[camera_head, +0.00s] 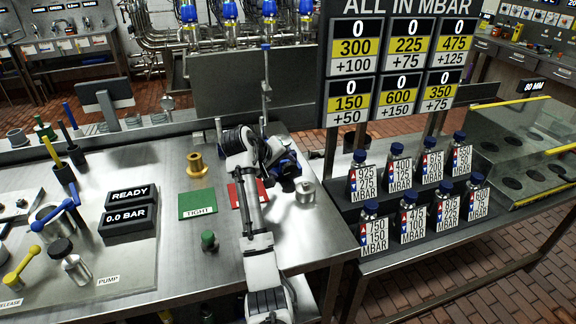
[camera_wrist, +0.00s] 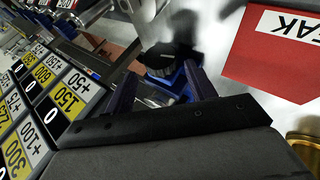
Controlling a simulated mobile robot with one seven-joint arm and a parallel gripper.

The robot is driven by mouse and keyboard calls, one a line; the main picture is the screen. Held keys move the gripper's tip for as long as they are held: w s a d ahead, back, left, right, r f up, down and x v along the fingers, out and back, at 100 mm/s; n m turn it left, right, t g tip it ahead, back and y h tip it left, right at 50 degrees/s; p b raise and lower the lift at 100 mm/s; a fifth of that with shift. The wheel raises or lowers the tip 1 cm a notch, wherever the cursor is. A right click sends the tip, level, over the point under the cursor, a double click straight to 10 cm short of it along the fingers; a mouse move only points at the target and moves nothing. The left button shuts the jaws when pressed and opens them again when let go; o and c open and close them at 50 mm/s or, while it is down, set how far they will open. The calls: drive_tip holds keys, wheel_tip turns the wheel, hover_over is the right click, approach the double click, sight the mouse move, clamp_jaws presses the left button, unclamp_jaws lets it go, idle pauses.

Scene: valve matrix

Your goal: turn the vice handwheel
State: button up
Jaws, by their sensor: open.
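A round black knob (camera_wrist: 165,60), which looks like the vice handwheel, sits on a blue body (camera_wrist: 182,88) in the wrist view. My gripper (camera_wrist: 160,78) is open, with one finger on each side of the knob. I cannot tell whether the fingers touch it. In the head view my gripper (camera_head: 288,172) is at the right end of the steel bench, beside a short metal cylinder (camera_head: 305,191). The arm hides most of the vice there.
A red card (camera_head: 247,194) and a green card (camera_head: 198,204) lie on the steel bench (camera_head: 170,260), with a brass part (camera_head: 196,164) behind. The pressure board (camera_head: 400,60) and several labelled bottles (camera_head: 408,218) stand close on the right.

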sight(287, 169)
drive_tip(key=shift+p+x, duration=0.5)
drive_tip(key=shift+x, duration=2.05)
drive_tip(key=shift+r, duration=0.1)
drive_tip(key=c, duration=0.7)
